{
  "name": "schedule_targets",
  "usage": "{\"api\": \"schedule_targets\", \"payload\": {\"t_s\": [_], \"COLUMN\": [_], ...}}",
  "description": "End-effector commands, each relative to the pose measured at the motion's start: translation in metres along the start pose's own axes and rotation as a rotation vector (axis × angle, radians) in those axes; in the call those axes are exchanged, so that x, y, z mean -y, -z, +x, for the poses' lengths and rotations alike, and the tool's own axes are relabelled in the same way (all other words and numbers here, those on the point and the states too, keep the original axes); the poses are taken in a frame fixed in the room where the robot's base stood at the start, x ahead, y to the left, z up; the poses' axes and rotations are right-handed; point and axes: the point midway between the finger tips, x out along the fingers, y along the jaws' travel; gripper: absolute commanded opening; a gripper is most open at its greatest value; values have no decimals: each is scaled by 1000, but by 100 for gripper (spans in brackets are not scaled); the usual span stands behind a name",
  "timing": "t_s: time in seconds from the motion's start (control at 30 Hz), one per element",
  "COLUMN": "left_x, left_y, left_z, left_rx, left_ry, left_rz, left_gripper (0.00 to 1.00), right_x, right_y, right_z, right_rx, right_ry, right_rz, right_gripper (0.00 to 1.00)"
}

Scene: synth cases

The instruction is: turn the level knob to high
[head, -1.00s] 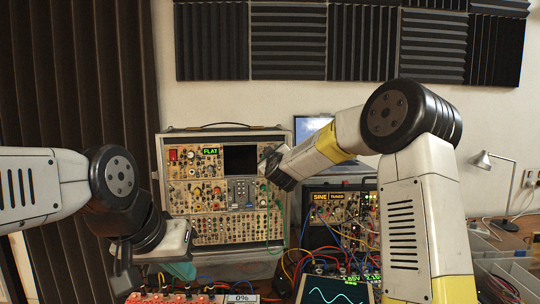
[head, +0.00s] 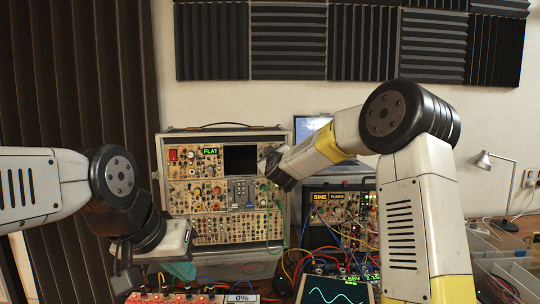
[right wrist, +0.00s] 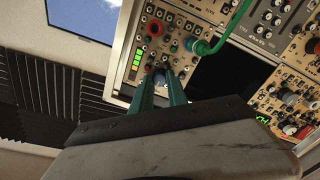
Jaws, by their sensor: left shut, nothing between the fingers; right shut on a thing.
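In the right wrist view, my right gripper (right wrist: 160,82) has its teal fingers shut on a small knob (right wrist: 159,76) low on a beige module panel. The fingers hide most of the knob, and I cannot read its pointer or label. A bar of green, yellow and red lights (right wrist: 135,67) sits beside it. In the head view, the right hand (head: 277,168) is at the right edge of the synth case (head: 163,180), and its fingers are hidden. My left gripper (head: 182,270) is shut and empty, low in front of the case.
A red-topped device (head: 170,298) and a "0%" display (head: 242,298) are below the left gripper. Patch cables and a second module rack (head: 325,205) are at the right, with a scope screen (head: 332,292) in front. A green cable (right wrist: 215,45) runs close to the right fingers.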

Motion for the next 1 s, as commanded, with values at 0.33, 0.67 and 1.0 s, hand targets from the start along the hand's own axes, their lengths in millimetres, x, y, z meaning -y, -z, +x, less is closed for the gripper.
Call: {"api": "schedule_targets", "payload": {"t_s": [0.33,0.67,1.0], "left_x": [0,0,0], "left_y": [0,0,0], "left_z": [0,0,0], "left_rx": [0,0,0], "left_ry": [0,0,0], "left_rz": [0,0,0], "left_gripper": [0,0,0], "right_x": [0,-1,-2], "right_y": [0,0,0], "right_z": [0,0,0], "right_rx": [9,19,30], "right_ry": [7,14,23], "right_rz": [265,579,902], "right_gripper": [0,0,0]}}
